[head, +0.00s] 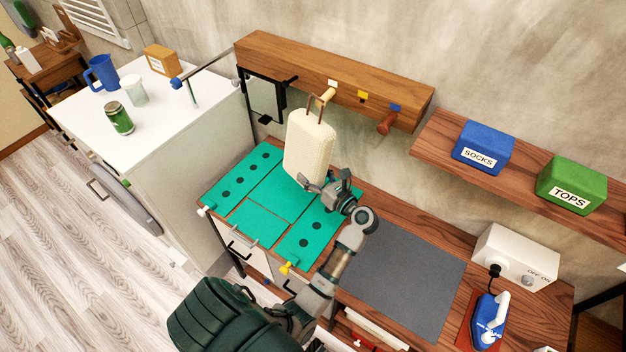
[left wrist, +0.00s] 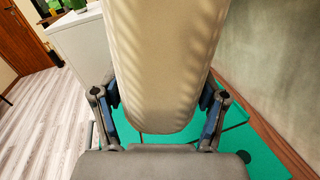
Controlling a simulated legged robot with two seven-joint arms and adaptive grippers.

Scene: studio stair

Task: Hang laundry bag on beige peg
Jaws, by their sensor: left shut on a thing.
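The cream laundry bag (head: 309,147) hangs upright in front of the wooden peg rail (head: 290,58), with a brown loop handle (head: 311,107) at its top. My left gripper (head: 326,187) is shut on the bag's lower part. In the left wrist view the bag (left wrist: 160,65) fills the middle between the two fingers (left wrist: 158,120). The beige peg (head: 327,96) sticks out of the rail under a pale tag, right at the handle's top. I cannot tell whether the loop is around the peg or only in front of it. My right gripper is not in view.
A green mat (head: 262,222) lies below the bag. A shelf holds a blue socks box (head: 483,147) and a green tops box (head: 571,186).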

